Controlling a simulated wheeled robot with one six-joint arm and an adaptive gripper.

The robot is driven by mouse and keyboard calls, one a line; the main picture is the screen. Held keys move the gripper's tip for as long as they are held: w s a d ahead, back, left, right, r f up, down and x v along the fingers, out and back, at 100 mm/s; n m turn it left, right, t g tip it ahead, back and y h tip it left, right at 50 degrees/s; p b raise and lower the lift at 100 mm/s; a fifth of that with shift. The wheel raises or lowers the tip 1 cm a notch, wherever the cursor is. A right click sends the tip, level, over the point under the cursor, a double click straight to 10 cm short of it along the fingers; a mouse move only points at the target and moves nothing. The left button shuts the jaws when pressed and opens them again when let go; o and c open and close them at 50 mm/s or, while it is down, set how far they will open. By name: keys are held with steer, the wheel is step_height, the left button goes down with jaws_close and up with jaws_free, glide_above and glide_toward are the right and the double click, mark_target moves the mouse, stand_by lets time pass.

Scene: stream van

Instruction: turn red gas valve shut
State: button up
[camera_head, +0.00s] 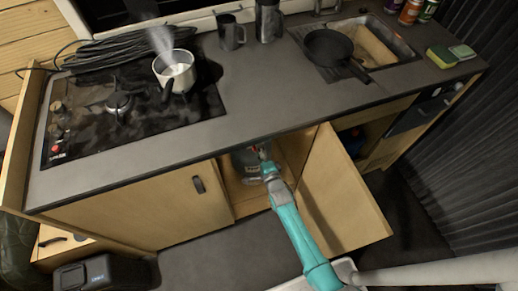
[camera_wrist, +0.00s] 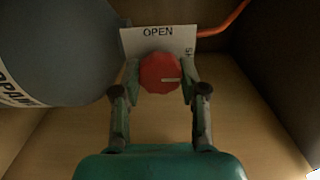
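The red gas valve knob (camera_wrist: 160,72) is in the middle of the wrist view, in front of a white label (camera_wrist: 130,42) that reads OPEN at its top. More lettering at the label's right edge runs sideways and is partly hidden. A pale mark on the knob points right, towards that edge. My gripper (camera_wrist: 159,76) has one finger on each side of the knob, and both fingertips appear to touch it. In the head view my gripper (camera_head: 266,165) reaches into the open cupboard, at the grey gas bottle (camera_head: 243,163). The bottle (camera_wrist: 55,50) also shows at left in the wrist view.
The cupboard door (camera_head: 335,195) stands open to the right of my arm. The counter edge (camera_head: 215,155) runs just above the opening. An orange hose (camera_wrist: 225,22) leads off to the upper right. A steaming pot (camera_head: 175,70) is on the black hob (camera_head: 90,130).

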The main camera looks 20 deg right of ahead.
steer(key=o, duration=0.4)
steer(key=shift+o, duration=0.2)
steer(key=s, duration=1.2)
